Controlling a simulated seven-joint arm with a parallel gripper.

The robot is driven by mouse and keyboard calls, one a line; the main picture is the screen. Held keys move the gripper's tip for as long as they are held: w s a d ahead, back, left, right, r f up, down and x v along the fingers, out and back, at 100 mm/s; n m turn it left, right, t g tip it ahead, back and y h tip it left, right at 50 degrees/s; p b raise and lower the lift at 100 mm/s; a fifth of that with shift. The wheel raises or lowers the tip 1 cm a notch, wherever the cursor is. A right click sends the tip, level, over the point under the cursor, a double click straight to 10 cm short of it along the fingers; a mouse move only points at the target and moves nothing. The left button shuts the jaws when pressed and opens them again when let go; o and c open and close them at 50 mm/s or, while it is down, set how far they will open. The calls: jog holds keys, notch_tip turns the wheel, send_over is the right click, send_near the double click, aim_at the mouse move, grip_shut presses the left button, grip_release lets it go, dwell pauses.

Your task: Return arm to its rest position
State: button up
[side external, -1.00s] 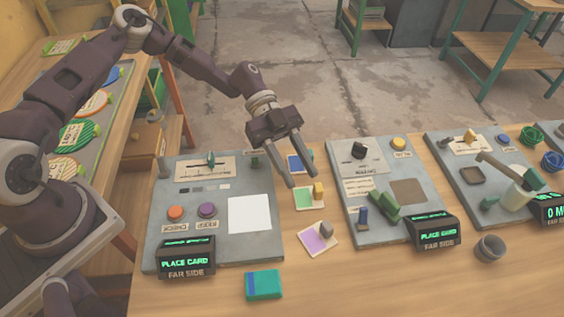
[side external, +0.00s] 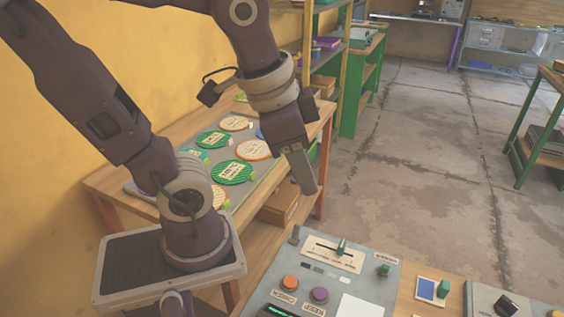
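My gripper (side external: 306,188) hangs pointing down in front of the side table, left of and above the grey station panel (side external: 262,262). I see it side-on, so one finger hides the other and the gap between them does not show. I see nothing held at its tips. My arm is folded high, with its upper links cut off by the top edge of the picture.
A wooden side table (side external: 108,182) bears a tray with round green and orange labelled discs (side external: 232,172). The panel has an orange button (side external: 290,282), a purple button (side external: 319,294) and a slider (side external: 341,247).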

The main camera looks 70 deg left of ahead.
jog(key=s+n, duration=0.1)
jog(key=s+n+t, duration=0.1)
jog(key=s+a+n, duration=0.1)
jog(key=shift+s+r+t, duration=0.1)
jog(key=shift+r+t, duration=0.2)
jog(key=shift+r, duration=0.05)
dwell(0.9)
